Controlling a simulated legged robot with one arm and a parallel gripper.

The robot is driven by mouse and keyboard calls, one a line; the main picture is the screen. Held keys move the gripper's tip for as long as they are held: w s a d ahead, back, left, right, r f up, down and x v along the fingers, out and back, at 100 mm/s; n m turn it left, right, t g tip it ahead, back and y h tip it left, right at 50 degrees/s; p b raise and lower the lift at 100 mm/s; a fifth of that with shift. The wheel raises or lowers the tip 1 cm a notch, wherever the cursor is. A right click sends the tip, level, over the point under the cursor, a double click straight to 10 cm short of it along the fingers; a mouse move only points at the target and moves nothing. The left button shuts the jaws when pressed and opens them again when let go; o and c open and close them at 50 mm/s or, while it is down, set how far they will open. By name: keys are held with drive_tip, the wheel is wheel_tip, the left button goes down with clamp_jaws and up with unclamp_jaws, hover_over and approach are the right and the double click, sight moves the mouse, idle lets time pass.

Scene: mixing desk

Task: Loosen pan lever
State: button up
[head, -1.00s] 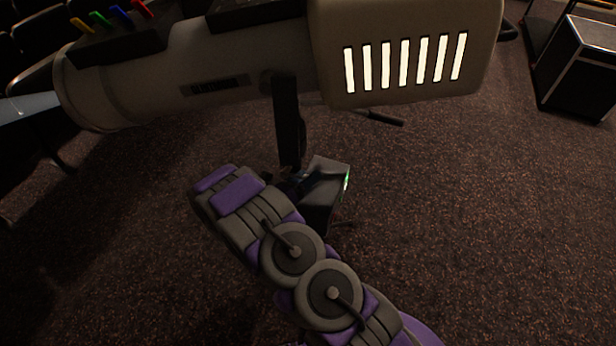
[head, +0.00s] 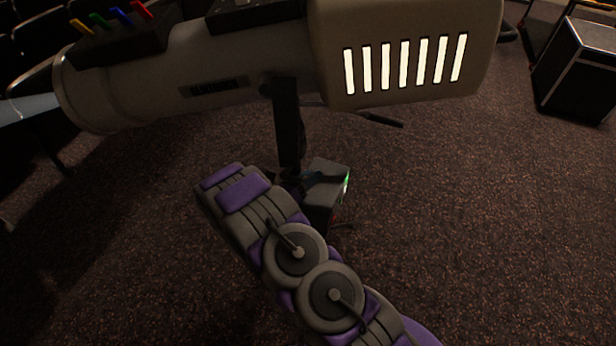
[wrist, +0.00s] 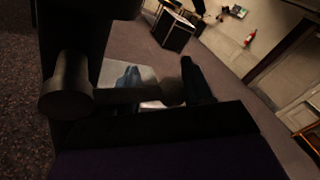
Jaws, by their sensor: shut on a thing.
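A large beige spotlight (head: 225,60) stands on a dark upright post (head: 288,135) in the head view. In the wrist view the pan lever (wrist: 125,96) is a dark bar running from a round boss (wrist: 68,88) at the left to a rounded end at the right. My gripper (wrist: 160,80) is shut on the lever near that rounded end, with a finger showing on each side. In the head view my arm reaches up to the post, and the lever and fingertips are too dark there to make out.
A black case (head: 580,70) stands at the upper right. Dark seats are at the left. The carpet (head: 480,220) at the right is clear.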

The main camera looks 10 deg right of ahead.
drive_tip(key=shift+w, duration=0.1)
clamp_jaws()
drive_tip(key=shift+r, duration=0.1)
